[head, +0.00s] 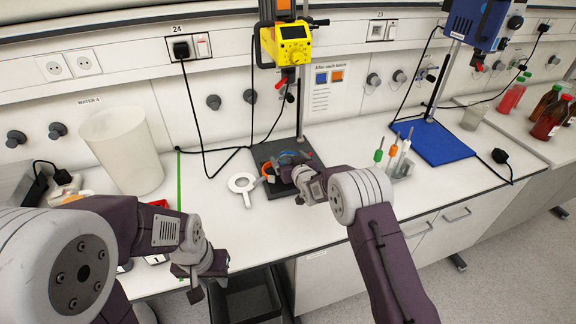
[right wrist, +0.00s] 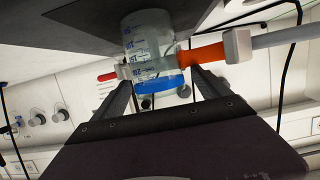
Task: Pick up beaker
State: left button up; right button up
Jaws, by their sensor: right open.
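The beaker (right wrist: 148,45) is clear with blue graduation marks and a blue band at its lower end in the right wrist view. It stands by the dark plate of the yellow device. In the head view it is mostly hidden behind my right gripper (head: 292,172), with only a bluish bit showing. My right gripper is open; its two fingers (right wrist: 163,95) point toward the beaker, one on each side in the picture. I cannot tell whether they touch it. My left gripper (head: 203,278) hangs near the bench's front edge, away from the beaker; its jaw gap is unclear.
A yellow device (head: 286,45) hangs on a stand above the dark plate (head: 262,153). An orange piece (right wrist: 206,53) on a grey rod is close beside the beaker. A white ring-shaped tool (head: 241,185) lies left.

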jog(key=shift+w+f, duration=0.15)
jog(key=shift+w, duration=0.25)
jog(key=shift+s, duration=0.1)
jog(key=shift+c, duration=1.3)
jog(key=c, duration=1.5)
jog(key=shift+s+d+r, duration=0.15)
jog(key=shift+s+r, duration=0.35)
jog(key=shift+r, duration=0.2)
jog(key=r+v, duration=0.1)
jog(key=v, duration=0.3)
jog(key=b+v, duration=0.1)
jog(key=v, duration=0.4)
jog(key=r+b+v, duration=0.1)
jog(key=v, duration=0.4)
jog(key=shift+w+r, duration=0.25)
jog(key=shift+r, duration=0.05)
